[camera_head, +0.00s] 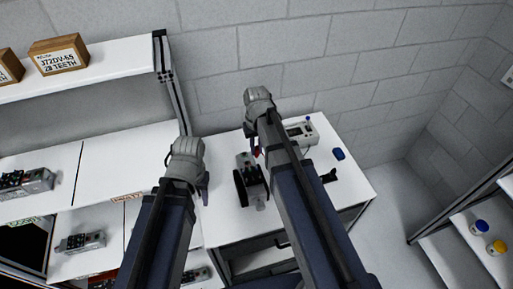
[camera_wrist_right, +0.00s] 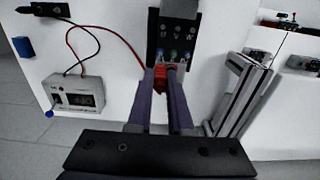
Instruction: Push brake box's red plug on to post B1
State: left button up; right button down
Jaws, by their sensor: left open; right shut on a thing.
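The pale brake box (camera_head: 301,134) with a dark display stands at the back of the table; it also shows in the right wrist view (camera_wrist_right: 76,94). A red lead runs from it to the red plug (camera_wrist_right: 161,77). My right gripper (camera_wrist_right: 164,72) is shut on the red plug, at the near edge of a dark terminal block (camera_wrist_right: 174,37) with several coloured posts. Post labels are unreadable, and I cannot tell whether the plug touches a post. The block sits on the motor unit (camera_head: 251,183). My left gripper (camera_head: 204,190) is open and empty, left of the motor unit.
A black lead runs from the brake box to a black object (camera_wrist_right: 45,9). A blue item (camera_head: 338,154) lies on the white table (camera_head: 222,220). Shelves (camera_head: 125,165) with similar units stand at left. Another shelf (camera_head: 463,233) holds small jars at right.

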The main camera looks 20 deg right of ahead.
jog(key=shift+s+f+b, duration=0.15)
jog(key=shift+f+b, duration=0.3)
jog(key=shift+f, duration=0.1)
jog(key=shift+f+b, duration=2.65)
jog(key=shift+f, duration=0.15)
jog(key=c, duration=0.8)
grip_release()
jog(key=shift+o, duration=0.2)
notch_tip(320, 180, up, 7)
jog(key=p, duration=0.6)
jog(key=shift+p, duration=0.4)
